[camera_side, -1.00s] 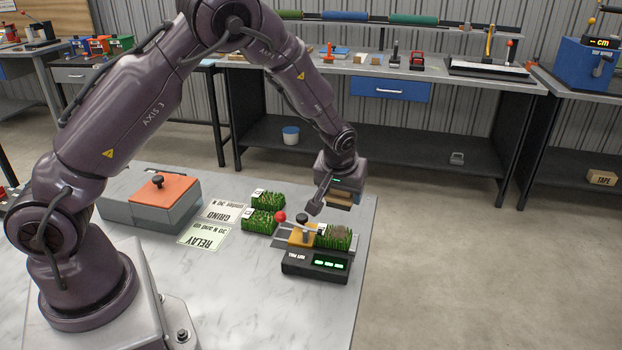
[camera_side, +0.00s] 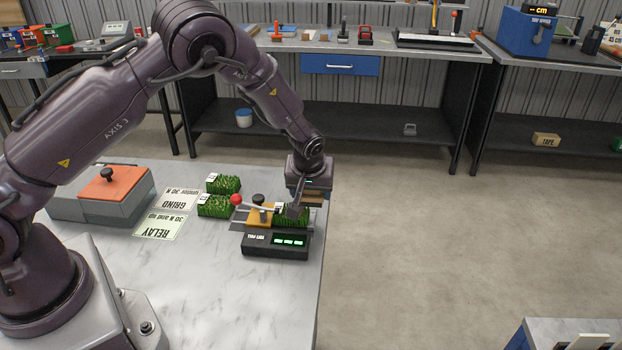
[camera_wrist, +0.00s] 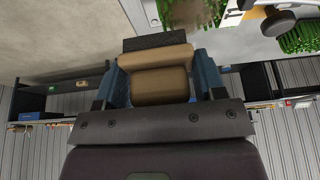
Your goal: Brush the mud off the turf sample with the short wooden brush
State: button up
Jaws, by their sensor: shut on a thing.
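My gripper (camera_side: 308,188) is shut on the short wooden brush (camera_side: 314,198), just behind and above the right part of the turf sample. In the wrist view the brush (camera_wrist: 160,88) is a tan block with a dark bristle end, between the blue fingers of my gripper (camera_wrist: 162,78).
Two other turf pieces (camera_side: 222,184) (camera_side: 215,207) lie left of the tester. A red-knobbed lever (camera_side: 236,200) stands at its left. GRIND (camera_side: 182,198) and RELAY (camera_side: 158,226) cards and a grey box with an orange lid (camera_side: 115,186) are farther left. The table's right edge is close.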

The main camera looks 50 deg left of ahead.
aim_at(284, 202)
jog(key=shift+f, duration=0.45)
jog(key=shift+s+a+f, duration=0.35)
jog(key=shift+a+f, duration=0.05)
jog(key=shift+f, duration=0.2)
jog(key=shift+c, duration=0.3)
jog(key=shift+s+a, duration=1.9)
jog(key=shift+s, duration=0.05)
jog(key=shift+w+d, duration=2.2)
jog(key=shift+d, duration=0.15)
jog(key=shift+w+r, duration=0.1)
jog(key=shift+r, duration=4)
